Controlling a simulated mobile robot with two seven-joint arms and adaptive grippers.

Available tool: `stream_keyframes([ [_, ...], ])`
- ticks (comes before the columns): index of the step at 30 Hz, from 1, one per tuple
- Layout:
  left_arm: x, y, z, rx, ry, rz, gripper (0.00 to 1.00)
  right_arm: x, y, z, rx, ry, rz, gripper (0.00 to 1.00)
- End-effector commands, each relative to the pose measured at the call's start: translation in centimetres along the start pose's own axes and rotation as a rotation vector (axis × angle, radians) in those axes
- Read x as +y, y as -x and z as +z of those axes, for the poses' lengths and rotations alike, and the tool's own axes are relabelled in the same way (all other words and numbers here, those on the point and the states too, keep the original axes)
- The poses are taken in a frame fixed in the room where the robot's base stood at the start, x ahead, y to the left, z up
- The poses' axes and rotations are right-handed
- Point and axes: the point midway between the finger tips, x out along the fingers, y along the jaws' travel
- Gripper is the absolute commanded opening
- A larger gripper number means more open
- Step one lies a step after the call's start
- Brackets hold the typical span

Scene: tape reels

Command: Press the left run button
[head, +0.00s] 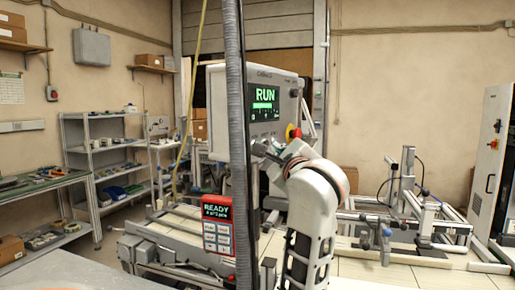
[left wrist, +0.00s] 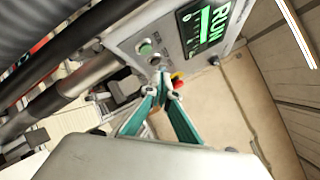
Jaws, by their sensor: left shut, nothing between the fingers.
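A grey control box (head: 284,88) carries a screen (head: 265,102) that reads RUN in green. In the left wrist view the panel (left wrist: 126,40) shows a green round button (left wrist: 146,49), with a smaller grey knob or button (left wrist: 155,60) beside it. My left gripper (left wrist: 163,78) has teal fingers closed together and empty. Its tips are at the lower part of the panel, close to these controls; I cannot tell whether they touch. In the head view my left gripper (head: 262,150) is partly hidden at the panel. My right gripper is not in view.
A red box (head: 217,224) with a READY display stands below. A grey hose (head: 236,150) hangs in front of the panel. Metal shelves (head: 105,165) stand left; a white cabinet (head: 491,160) stands right.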

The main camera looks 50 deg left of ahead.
Motion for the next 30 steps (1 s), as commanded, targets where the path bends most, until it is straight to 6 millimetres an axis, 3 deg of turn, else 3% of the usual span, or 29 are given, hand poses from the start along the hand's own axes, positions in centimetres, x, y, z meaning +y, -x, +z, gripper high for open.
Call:
stream_keyframes([
  [9,-1.1,1.5,-1.1,0.000,0.001,0.001,0.00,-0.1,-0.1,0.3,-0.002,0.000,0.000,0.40],
  [30,-1.1,1.5,-1.1,0.000,0.001,0.000,0.00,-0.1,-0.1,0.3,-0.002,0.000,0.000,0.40],
])
